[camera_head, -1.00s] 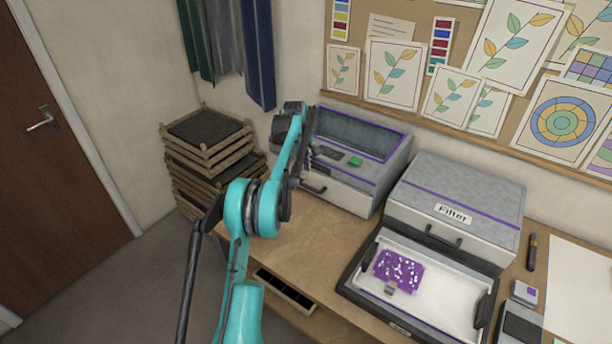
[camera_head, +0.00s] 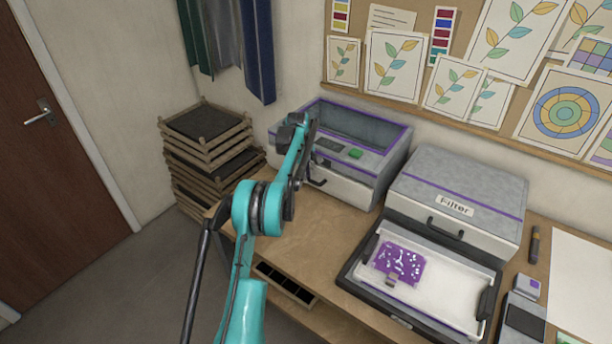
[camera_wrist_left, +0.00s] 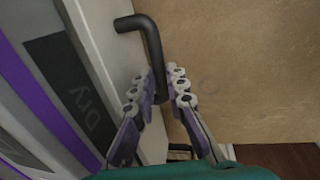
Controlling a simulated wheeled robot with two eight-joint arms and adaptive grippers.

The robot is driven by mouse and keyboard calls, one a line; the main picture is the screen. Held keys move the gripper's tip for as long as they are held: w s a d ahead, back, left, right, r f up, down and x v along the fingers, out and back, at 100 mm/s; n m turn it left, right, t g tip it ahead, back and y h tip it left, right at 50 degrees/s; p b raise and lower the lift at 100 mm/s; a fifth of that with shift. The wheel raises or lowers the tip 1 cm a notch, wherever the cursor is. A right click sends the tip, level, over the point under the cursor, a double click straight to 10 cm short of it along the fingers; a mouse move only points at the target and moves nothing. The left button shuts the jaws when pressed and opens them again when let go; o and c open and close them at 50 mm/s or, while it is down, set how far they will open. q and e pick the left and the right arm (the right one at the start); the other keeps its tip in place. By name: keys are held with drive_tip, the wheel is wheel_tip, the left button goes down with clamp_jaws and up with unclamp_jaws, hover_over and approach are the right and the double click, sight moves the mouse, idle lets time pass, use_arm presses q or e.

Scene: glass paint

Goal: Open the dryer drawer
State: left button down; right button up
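The dryer (camera_head: 362,125) is a grey box with purple trim and a green button at the back of the table. Its light drawer front (camera_head: 345,188) with a dark handle (camera_head: 319,182) looks closed. In the left wrist view the dark bent handle (camera_wrist_left: 152,45) stands off the pale front, beside a dark "Dry" label (camera_wrist_left: 75,90). My left gripper (camera_wrist_left: 161,80) has one finger on each side of the handle bar, with hardly any gap. In the head view my left gripper (camera_head: 302,172) is at the handle, partly hidden by its wrist. My right gripper is in neither view.
A grey "Filter" box (camera_head: 460,190) with an open tray (camera_head: 445,300) holding a purple piece (camera_head: 400,264) stands to the right. Wooden frames (camera_head: 210,150) are stacked left of the table. Bare tabletop (camera_head: 340,238) lies in front of the dryer.

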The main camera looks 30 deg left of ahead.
use_arm(q)
drive_tip(key=shift+s, duration=0.1)
drive_tip(key=s+a, duration=0.2)
drive_tip(key=s, duration=2.7)
drive_tip(key=shift+a+b, duration=0.15)
drive_tip(key=shift+b, duration=0.15)
drive_tip(key=shift+w, duration=0.1)
drive_tip(key=c, duration=1.8)
unclamp_jaws()
wheel_tip(320, 180, up, 12)
drive_tip(key=s, duration=0.2)
drive_tip(key=shift+s+f, duration=0.1)
